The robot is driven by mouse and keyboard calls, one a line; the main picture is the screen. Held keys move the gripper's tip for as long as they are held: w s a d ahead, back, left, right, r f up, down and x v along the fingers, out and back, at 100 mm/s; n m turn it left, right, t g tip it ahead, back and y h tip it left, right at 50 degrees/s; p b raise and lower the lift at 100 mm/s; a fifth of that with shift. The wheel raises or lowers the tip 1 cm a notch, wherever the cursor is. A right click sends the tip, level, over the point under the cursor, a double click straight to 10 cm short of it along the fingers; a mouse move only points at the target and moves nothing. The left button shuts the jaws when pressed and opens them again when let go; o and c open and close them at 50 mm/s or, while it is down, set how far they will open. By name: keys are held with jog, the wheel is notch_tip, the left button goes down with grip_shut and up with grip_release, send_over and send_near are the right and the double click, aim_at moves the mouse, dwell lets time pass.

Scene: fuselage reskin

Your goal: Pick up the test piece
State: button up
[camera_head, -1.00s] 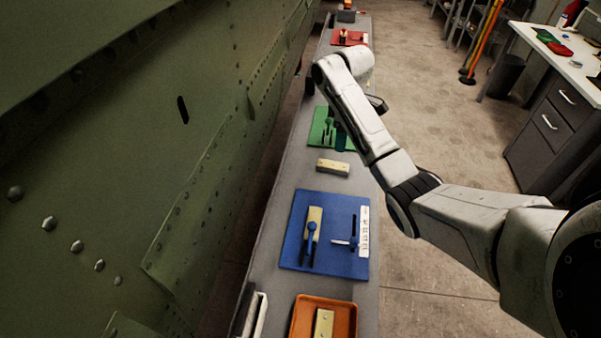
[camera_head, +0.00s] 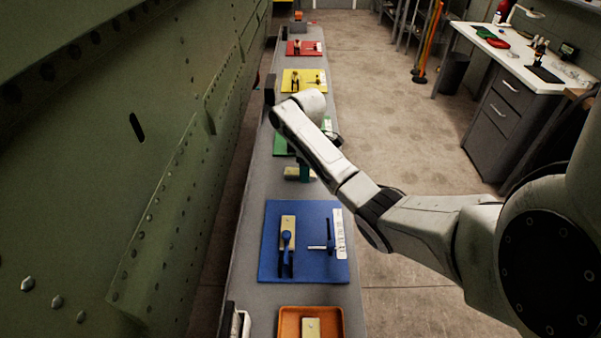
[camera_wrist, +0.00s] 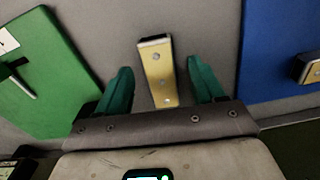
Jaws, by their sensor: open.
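A small pale yellow block with holes, which looks like a test piece (camera_wrist: 158,72), lies on the grey bench between the green and blue mats. In the head view the same block (camera_head: 291,173) is partly covered by my arm and a teal finger. My gripper (camera_wrist: 159,64) is open and empty, with one teal finger on each side of the block and gaps on both sides. I cannot tell how high the fingertips are above the bench. Similar blocks lie on the blue mat (camera_head: 269,262) and in the orange tray (camera_head: 280,327).
A green mat (camera_wrist: 40,75) is left of the gripper in the wrist view, and the blue mat is on the right. Yellow (camera_head: 293,84) and red (camera_head: 294,48) mats lie farther along the bench. The green riveted fuselage wall (camera_head: 110,150) runs close along the bench's left side.

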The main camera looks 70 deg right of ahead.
jog(key=shift+f, duration=0.75)
jog(key=shift+c, duration=0.3)
jog(key=c, duration=1.1)
jog(key=shift+r, duration=0.15)
